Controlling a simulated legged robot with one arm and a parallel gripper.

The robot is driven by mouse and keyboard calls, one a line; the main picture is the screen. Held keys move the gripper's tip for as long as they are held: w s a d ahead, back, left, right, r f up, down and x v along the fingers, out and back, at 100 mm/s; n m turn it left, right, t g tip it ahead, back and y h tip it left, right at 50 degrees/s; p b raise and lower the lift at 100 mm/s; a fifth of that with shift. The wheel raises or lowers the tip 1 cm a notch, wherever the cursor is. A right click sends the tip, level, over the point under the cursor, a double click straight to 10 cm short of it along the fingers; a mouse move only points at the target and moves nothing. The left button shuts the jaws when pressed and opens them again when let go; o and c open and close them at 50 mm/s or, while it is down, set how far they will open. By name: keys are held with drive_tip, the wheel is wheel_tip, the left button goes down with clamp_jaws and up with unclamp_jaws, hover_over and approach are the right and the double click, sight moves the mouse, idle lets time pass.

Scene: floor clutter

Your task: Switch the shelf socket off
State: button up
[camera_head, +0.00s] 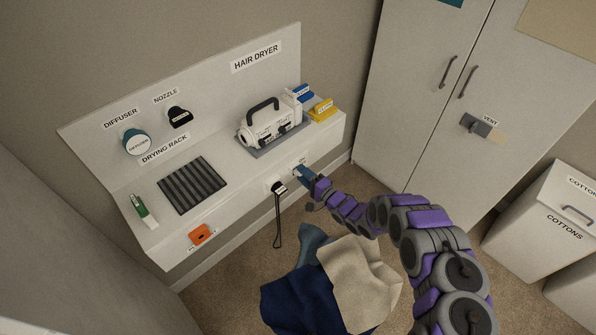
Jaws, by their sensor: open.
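The white wall shelf (235,209) carries small fittings along its front face. A black plug (279,187) with a hanging cord sits on that face, in what looks like the shelf socket, mostly hidden behind it. A small labelled fitting (300,163) is right of the plug, partly covered by my gripper. An orange switch-like piece (200,235) with small labels on both sides is at the left of the front face; the labels are too small to read. My gripper (303,174) is open at the shelf front, right of the plug. I cannot tell whether it touches the fitting.
A hair dryer unit (268,122), a ribbed drying rack (192,185) and blue and yellow boxes (322,110) stand on the shelf. Cloths (357,283) are heaped below my arm. A tall cabinet (425,95) is behind right; a COTTONS bin (548,222) stands at right.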

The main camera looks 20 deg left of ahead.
drive_tip(key=shift+f+b, duration=0.9)
drive_tip(key=shift+f, duration=0.4)
drive_tip(key=shift+r, duration=0.15)
drive_tip(key=v, duration=0.8)
drive_tip(key=shift+r, duration=0.35)
idle(0.5)
